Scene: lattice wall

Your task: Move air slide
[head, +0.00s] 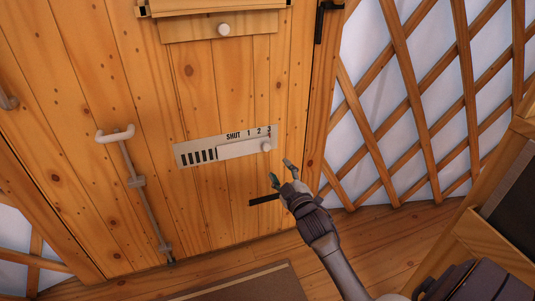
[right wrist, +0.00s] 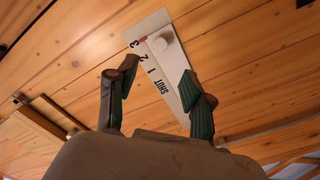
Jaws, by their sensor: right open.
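The air slide (head: 238,150) is a pale plate on the wooden door, marked SHUT, 1, 2, 3. Its round white knob (head: 267,147) stands at the right end, under the 3. Several dark vent slots (head: 198,156) show at the plate's left end. My right gripper (head: 281,171) is open and empty, just below and right of the knob, apart from it. In the right wrist view the knob (right wrist: 165,41) shows beyond the open fingers (right wrist: 158,80), with a small red mark by the 3. My left gripper is not in view.
The wooden door (head: 100,110) has a long metal bolt with a pale handle (head: 115,134) on the left. A wooden box or flap with a knob (head: 224,29) is above. A lattice wall (head: 410,90) is right, a dark mat (head: 235,285) below.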

